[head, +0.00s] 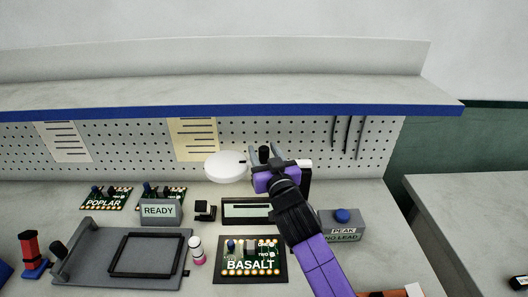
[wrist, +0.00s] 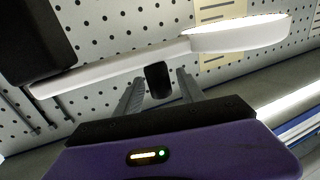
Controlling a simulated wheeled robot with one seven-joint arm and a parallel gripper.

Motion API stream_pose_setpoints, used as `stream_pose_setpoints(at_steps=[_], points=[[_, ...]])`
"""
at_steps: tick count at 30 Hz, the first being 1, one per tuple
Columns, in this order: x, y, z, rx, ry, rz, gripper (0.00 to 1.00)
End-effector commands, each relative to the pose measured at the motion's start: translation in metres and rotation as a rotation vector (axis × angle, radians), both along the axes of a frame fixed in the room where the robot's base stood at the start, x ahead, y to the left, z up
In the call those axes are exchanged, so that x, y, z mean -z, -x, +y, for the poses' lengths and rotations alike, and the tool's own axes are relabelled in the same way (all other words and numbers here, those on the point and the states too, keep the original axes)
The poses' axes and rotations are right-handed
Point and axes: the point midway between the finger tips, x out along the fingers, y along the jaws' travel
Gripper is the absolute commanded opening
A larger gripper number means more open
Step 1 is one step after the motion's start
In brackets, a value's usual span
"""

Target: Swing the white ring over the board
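The white ring (head: 226,166) hangs in front of the pegboard, left of my gripper (head: 264,149). In the wrist view the ring (wrist: 240,34) is lit and joined to a white arm (wrist: 110,68) that runs to a dark block at the upper left. A black knob (wrist: 158,80) sits below that arm, between my two grey fingers, with a visible gap on each side. My gripper is open; whether a finger touches the knob I cannot tell. The BASALT board (head: 250,265) lies on the bench, in front of and below the ring.
A grey tray with a black frame (head: 122,279) lies at the left. A READY sign (head: 160,211), a display box (head: 245,211) and a small bottle (head: 197,250) stand around the board. A grey box with a blue button (head: 342,216) stands right of my arm. A shelf (head: 220,92) overhangs behind.

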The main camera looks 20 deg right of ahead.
Motion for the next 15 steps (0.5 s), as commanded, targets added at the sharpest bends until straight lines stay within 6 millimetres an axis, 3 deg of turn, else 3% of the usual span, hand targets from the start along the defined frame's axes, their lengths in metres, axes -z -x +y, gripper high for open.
stream_pose_setpoints(at_steps=[1, 6, 15], points=[[0.0000, 0.0001, 0.0000, 0.000, 0.000, 0.000, 0.34], [0.0000, 0.0002, -0.0001, 0.000, 0.000, 0.000, 0.01], [0.0000, 0.0003, -0.0002, 0.000, 0.000, 0.000, 0.00]])
